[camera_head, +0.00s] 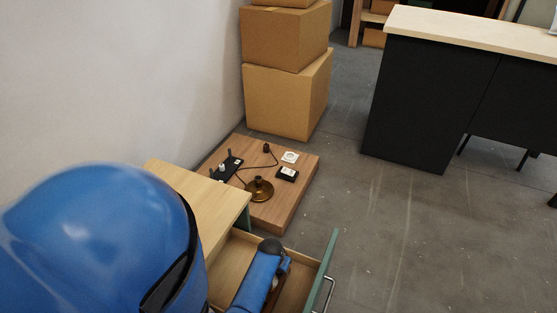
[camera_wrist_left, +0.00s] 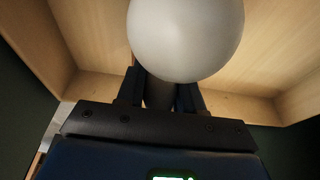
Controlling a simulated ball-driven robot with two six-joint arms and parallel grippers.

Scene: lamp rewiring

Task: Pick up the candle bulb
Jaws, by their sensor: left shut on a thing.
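In the left wrist view, a smooth white rounded bulb (camera_wrist_left: 185,35) fills the upper middle. My left gripper (camera_wrist_left: 160,92) is shut on its narrow grey neck, with one dark finger on each side. From this angle the bulb looks like a round globe, and I cannot tell whether it is candle-shaped. In the head view, my blue left forearm reaches into the open wooden drawer (camera_head: 232,253); the fingers and the bulb are hidden there. My right gripper is not in view.
The drawer has a green front (camera_head: 330,262) with a metal handle. Beyond the cabinet top (camera_head: 200,190), a low wooden board (camera_head: 285,205) carries a brass lamp base (camera_head: 260,190), a cable and small electrical parts.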

